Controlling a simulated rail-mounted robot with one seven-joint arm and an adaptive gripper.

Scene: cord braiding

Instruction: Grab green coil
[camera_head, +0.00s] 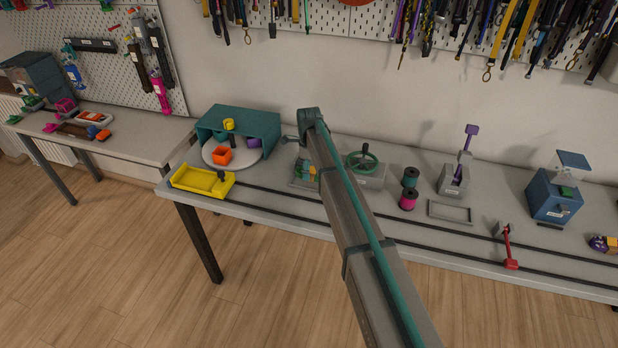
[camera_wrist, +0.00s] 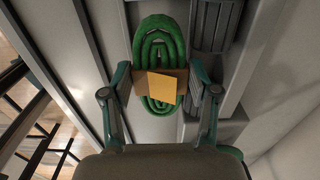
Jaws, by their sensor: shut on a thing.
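A green coil (camera_wrist: 160,38) of looped cord shows in the wrist view, with a brown band around its middle and a plain yellow-orange label (camera_wrist: 162,88) on the band. My gripper (camera_wrist: 160,72) has one teal finger on each side of the coil at the band and is shut on it. The coil's long loops point up and down in that view. Neither the coil nor my gripper can be made out in the head view.
In the head view a long grey workbench (camera_head: 290,217) carries a yellow tray (camera_head: 202,181), a teal housing (camera_head: 262,124), a green handwheel (camera_head: 361,160), a pink spool (camera_head: 407,200), a lever device (camera_head: 455,180) and a blue machine (camera_head: 556,197). Cords hang on the pegboard above. The wooden floor in front is clear.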

